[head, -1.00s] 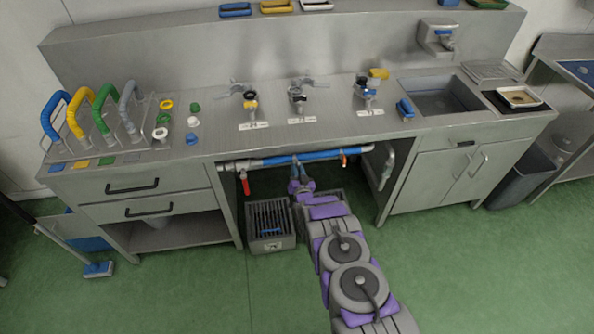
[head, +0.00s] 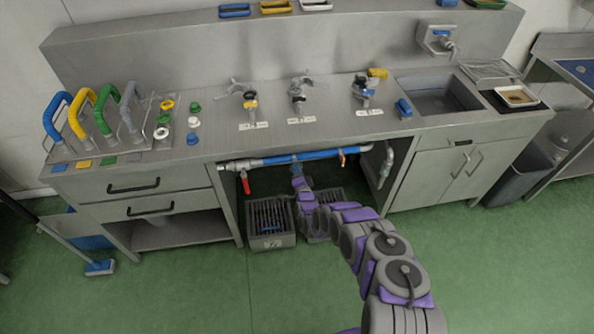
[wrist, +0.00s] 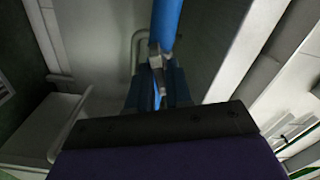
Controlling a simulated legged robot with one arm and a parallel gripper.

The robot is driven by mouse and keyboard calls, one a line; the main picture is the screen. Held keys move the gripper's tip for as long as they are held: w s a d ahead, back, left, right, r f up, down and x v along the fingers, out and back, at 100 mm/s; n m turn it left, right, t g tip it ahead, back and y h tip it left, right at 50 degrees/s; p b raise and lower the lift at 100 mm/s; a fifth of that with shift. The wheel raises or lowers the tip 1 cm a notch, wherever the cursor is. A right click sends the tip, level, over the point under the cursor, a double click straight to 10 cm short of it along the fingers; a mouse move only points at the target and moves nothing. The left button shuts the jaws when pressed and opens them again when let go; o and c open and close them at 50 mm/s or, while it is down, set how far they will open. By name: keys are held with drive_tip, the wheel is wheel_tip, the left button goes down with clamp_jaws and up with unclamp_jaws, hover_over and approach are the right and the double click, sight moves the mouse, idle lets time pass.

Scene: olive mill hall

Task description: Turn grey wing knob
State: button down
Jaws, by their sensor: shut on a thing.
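The grey wing knob (wrist: 156,62) shows in the wrist view as a small metal piece between my fingers, just below the blue pipe (wrist: 167,20). My gripper (wrist: 157,88) has its dark blue fingers closed around it. In the head view my gripper (head: 297,171) reaches under the counter, at the middle of the blue pipe (head: 318,155). The knob is hidden there by my gripper, and its turn angle cannot be read.
A red lever (head: 245,184) hangs at the pipe's left end and an orange lever (head: 342,158) at its right. A grated grey crate (head: 270,242) stands on the floor at left. The counter edge (head: 400,134) is above my gripper. Green floor is clear in front.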

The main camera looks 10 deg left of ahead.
drive_tip(key=shift+d+f+m+b, duration=0.15)
drive_tip(key=shift+m+b, duration=0.2)
drive_tip(key=shift+m, duration=0.65)
drive_tip(key=shift+d+f+m+b, duration=0.1)
drive_tip(key=shift+m+b, duration=0.2)
drive_tip(key=shift+m, duration=0.7)
drive_tip(key=c, duration=1.2)
unclamp_jaws()
drive_tip(key=shift+f, duration=0.1)
drive_tip(key=p+v, duration=0.4)
drive_tip(key=v, duration=1.3)
drive_tip(key=shift+s, duration=0.15)
